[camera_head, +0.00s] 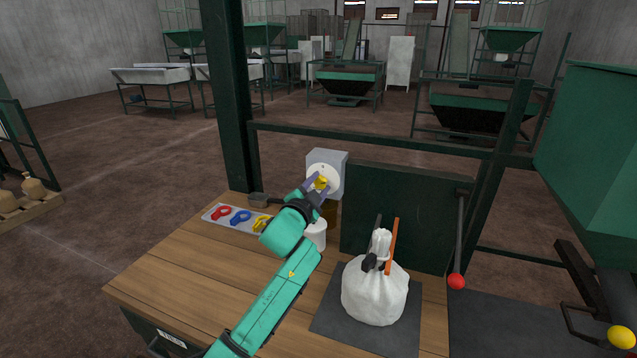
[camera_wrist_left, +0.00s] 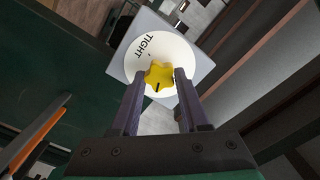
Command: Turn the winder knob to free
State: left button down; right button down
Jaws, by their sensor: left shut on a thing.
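The winder (camera_head: 328,158) is a grey box with a round white dial, standing at the back of the wooden bench. Its yellow star-shaped knob (camera_head: 321,183) sits at the dial's centre. In the left wrist view, the knob (camera_wrist_left: 158,77) has a short black mark near its lower edge, and the word TIGHT is printed on the dial (camera_wrist_left: 140,62) to its upper left. The word for free is not visible. My left gripper (camera_head: 318,187) is shut on the knob, one finger on each side. My right gripper is not in view.
A tray (camera_head: 210,215) with red, blue and yellow pieces lies left of my arm. A white cup (camera_head: 315,238) stands close by. A tied white bag (camera_head: 375,294) sits on a dark mat at right. A red-ended lever (camera_head: 457,281) hangs beside a green panel (camera_head: 405,225).

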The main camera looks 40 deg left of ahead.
pick_arm(q)
jog(key=n+p, duration=0.1)
jog(key=n, duration=0.2)
jog(key=n+p, duration=0.1)
jog(key=n, duration=0.2)
jog(key=shift+r+n+p, duration=0.2)
jog(key=shift+n+p, duration=0.1)
jog(key=shift+p, duration=0.1)
jog(key=n+p, duration=0.2)
jog(key=n, duration=0.2)
jog(key=shift+a, duration=0.15)
jog(key=shift+n+p, duration=0.75)
jog(key=shift+n, duration=0.55)
jog(key=shift+c, duration=2)
grip_release()
jog(key=shift+f, duration=0.1)
jog(key=shift+s, duration=0.1)
